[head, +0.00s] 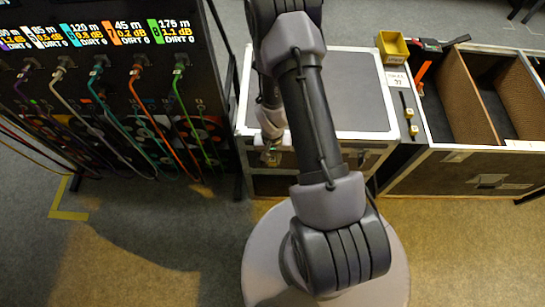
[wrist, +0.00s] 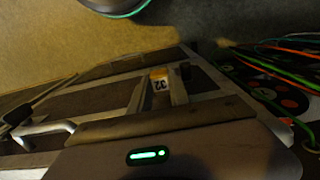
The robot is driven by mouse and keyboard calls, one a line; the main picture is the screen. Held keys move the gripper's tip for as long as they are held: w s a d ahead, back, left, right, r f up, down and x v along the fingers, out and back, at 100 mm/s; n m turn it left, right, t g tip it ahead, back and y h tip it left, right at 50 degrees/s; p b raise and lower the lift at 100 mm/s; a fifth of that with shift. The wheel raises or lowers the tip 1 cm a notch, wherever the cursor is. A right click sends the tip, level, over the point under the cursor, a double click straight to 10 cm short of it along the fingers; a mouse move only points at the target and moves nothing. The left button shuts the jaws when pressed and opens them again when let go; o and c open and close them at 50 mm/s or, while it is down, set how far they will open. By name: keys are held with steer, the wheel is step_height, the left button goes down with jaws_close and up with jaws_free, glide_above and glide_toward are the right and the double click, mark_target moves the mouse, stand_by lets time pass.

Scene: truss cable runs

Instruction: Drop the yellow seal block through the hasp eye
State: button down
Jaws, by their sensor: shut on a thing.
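In the head view my gripper (head: 271,154) hangs at the front edge of the grey-lidded case (head: 350,95), left of my arm. The block is too small to make out there. The case front with its metal trim lies behind the block in the wrist view. I cannot make out the hasp eye; my gripper and arm cover part of the case front. I cannot tell whether the block touches anything.
A rack panel (head: 100,25) with several coloured hanging cables stands at left. At right is an open case (head: 450,170) with brown dividers. A yellow bin (head: 392,47) and small yellow pieces (head: 408,113) sit near the lid's right edge. Floor in front is clear.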

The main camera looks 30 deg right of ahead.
steer(key=c, duration=1.1)
jaws_free()
steer(key=shift+c, duration=0.2)
step_height(320, 180, up, 9)
steer(key=p, duration=0.6)
